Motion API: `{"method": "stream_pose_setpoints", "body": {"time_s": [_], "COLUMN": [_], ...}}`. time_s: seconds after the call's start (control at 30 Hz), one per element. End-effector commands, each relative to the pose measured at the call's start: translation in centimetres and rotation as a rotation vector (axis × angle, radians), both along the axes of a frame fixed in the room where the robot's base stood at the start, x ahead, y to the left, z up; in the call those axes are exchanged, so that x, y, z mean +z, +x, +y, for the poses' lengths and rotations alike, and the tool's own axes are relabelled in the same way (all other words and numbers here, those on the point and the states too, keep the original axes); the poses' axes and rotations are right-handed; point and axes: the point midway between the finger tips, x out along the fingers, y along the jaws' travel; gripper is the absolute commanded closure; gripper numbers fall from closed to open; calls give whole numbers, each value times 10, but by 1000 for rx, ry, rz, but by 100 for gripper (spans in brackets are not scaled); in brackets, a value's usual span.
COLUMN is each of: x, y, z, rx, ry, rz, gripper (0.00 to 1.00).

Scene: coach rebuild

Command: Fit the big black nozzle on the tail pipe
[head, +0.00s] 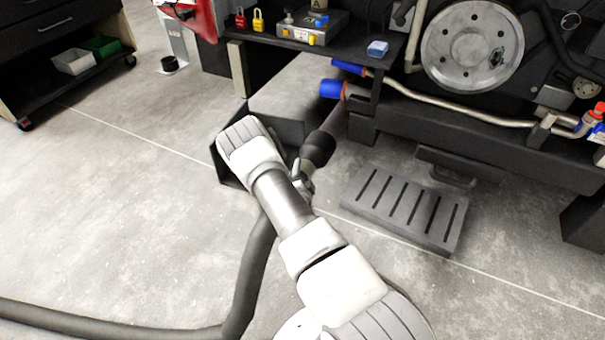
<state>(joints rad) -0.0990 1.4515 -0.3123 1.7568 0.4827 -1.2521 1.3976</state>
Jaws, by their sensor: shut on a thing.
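The big black nozzle (318,148) is near the middle of the head view, below the front edge of the engine stand. My gripper (301,180) is at its lower end, shut on it, though my arm partly covers the fingers. The nozzle's wide end points up and to the right. A dim grey pipe section (337,117), probably the tail pipe, shows just beyond that end. I cannot tell whether the nozzle is around it or only in front of it. A thick dark hose (247,285) runs down from behind my arm and off to the left.
A dark open box (232,172) stands left of the nozzle. Blue-capped pipe ends (332,89) stick out above it. A slotted step (405,208) lies to the right. A bench (300,42) with small parts is behind. The floor at left is mostly clear.

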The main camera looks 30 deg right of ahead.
Motion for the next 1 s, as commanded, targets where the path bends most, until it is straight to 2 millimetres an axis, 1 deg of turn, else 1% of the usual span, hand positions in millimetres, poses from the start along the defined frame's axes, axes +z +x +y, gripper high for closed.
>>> {"method": "stream_pose_setpoints", "body": {"time_s": [0.03, 0.37, 1.0], "x": [3, 3, 3], "y": [2, 3, 19], "z": [-1, -2, -23], "rx": [1, 0, 1], "ry": [-4, -4, -4], "rz": [-7, -8, -7], "gripper": [100, 100, 100]}}
